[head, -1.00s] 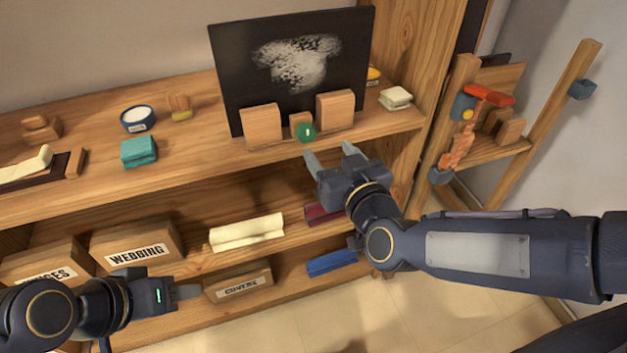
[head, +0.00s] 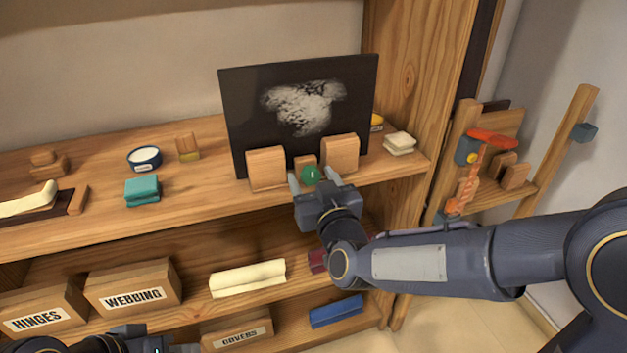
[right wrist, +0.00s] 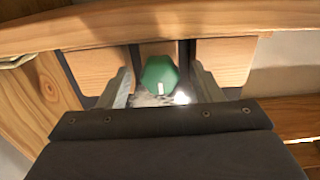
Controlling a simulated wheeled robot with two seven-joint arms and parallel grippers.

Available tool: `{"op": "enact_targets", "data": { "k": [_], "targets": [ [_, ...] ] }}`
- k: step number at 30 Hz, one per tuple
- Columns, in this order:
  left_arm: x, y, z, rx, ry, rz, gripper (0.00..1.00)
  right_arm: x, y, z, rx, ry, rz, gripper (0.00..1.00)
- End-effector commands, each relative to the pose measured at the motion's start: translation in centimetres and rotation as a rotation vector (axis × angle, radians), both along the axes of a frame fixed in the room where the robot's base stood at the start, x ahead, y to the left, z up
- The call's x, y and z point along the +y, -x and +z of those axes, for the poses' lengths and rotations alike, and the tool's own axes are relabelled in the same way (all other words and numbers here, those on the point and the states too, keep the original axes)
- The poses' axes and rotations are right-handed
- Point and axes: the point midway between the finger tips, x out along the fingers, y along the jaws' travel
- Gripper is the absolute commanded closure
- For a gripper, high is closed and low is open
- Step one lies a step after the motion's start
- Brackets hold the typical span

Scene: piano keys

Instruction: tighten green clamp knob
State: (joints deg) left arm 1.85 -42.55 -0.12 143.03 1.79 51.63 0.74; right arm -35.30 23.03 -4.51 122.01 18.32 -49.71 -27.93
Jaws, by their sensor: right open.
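The green clamp knob (head: 311,175) sits at the front of a small wooden block, between two larger wooden blocks (head: 266,168) that stand before a black panel (head: 297,105) on the upper shelf. My right gripper (head: 314,179) is open, with a finger on each side of the knob. In the right wrist view the knob (right wrist: 159,80) shows a white mark at its lower edge, and both fingers (right wrist: 161,88) stand apart from it. My left arm shows only in part at the bottom left of the head view, and its fingertips are not clear.
On the upper shelf are a teal sponge (head: 142,190), a round tin (head: 144,158) and a pale block (head: 399,143). Labelled boxes (head: 133,287) and a cream roll (head: 247,278) lie on the lower shelf. A wooden rack (head: 470,165) stands at the right.

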Motion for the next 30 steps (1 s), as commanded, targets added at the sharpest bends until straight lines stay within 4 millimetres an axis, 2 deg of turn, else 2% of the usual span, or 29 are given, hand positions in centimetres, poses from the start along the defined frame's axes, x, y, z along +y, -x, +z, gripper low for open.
{"op": "enact_targets", "data": {
  "k": [3,13,22,30],
  "targets": [
    [0.0,0.0,0.0,0.0,0.0,0.0,0.64,0.0,0.0,0.0,0.0,0.0,0.0,0.41],
    [0.0,0.0,0.0,0.0,0.0,0.0,0.64,0.0,0.0,0.0,0.0,-0.001,0.0,0.84],
    [0.0,0.0,-0.6,0.0,0.0,0.0,0.64,0.0,0.0,-0.1,0.01,-0.037,-0.001,0.85],
    [0.0,0.0,-2.6,0.0,0.0,0.0,0.64,-0.1,0.0,-0.3,0.057,-0.188,-0.002,0.85]
  ]
}}
